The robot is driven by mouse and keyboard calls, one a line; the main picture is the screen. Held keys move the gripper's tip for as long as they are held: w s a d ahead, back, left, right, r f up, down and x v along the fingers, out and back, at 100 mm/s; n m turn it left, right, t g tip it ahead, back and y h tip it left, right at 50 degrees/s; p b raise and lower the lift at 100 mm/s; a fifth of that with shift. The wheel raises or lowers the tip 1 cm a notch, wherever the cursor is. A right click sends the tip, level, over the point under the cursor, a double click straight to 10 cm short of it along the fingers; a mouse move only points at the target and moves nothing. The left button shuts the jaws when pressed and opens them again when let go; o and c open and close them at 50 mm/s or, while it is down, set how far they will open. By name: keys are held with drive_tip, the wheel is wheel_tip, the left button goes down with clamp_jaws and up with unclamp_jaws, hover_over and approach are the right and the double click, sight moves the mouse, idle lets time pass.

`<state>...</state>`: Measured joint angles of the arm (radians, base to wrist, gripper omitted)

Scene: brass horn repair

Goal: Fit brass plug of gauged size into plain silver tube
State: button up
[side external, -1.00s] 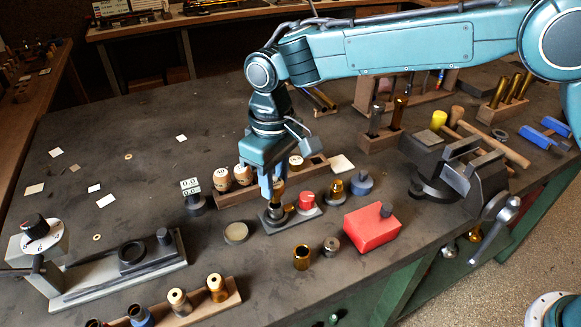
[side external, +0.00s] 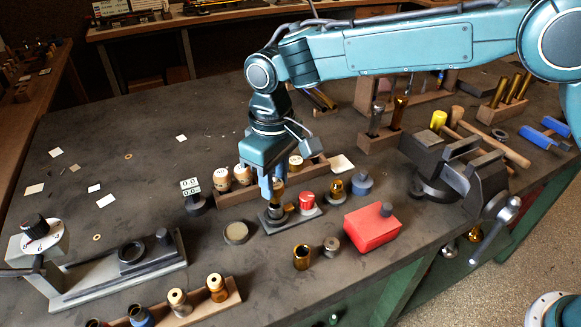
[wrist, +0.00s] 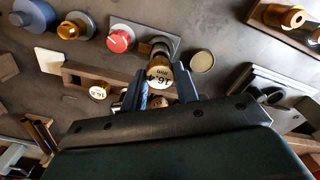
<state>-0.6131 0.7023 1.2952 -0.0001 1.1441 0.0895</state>
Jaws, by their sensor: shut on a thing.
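My gripper (side external: 272,190) is shut on a brass plug (side external: 278,189), upright over the dark post of a small grey plate. In the wrist view the plug (wrist: 158,78) stands between the two fingers (wrist: 158,92), its pale end marked with what looks like a 16-something mm size. Its lower end meets or hides the dark post (wrist: 159,46); I cannot tell whether they touch. A plain silver-grey tube (side external: 376,118) stands beside a brass one in a wooden rack at the back right. More pale-topped plugs (side external: 222,178) stand in a wooden rack behind my gripper.
The grey plate also carries a red knob (side external: 307,201). A small number display (side external: 190,190) stands left of it.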

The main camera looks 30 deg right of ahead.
drive_tip(key=shift+f, duration=1.7)
drive_tip(key=o, duration=1.4)
drive_tip(key=shift+r, duration=0.15)
drive_tip(key=shift+r, duration=3.35)
